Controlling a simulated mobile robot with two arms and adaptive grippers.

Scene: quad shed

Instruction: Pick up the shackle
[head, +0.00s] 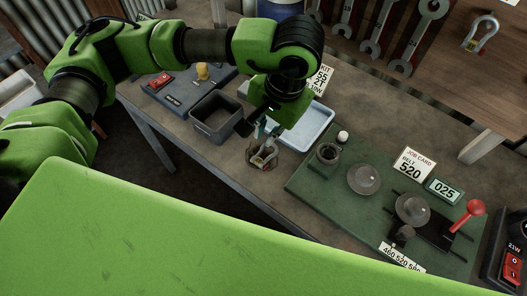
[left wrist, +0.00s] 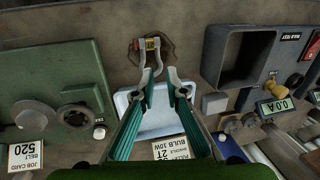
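My right gripper is not in view.
A blue-white tray (head: 317,125) lies behind the shackle, and a dark open bin (head: 194,117) stands to its left. A green fixture board (head: 300,185) with round parts is to the right.

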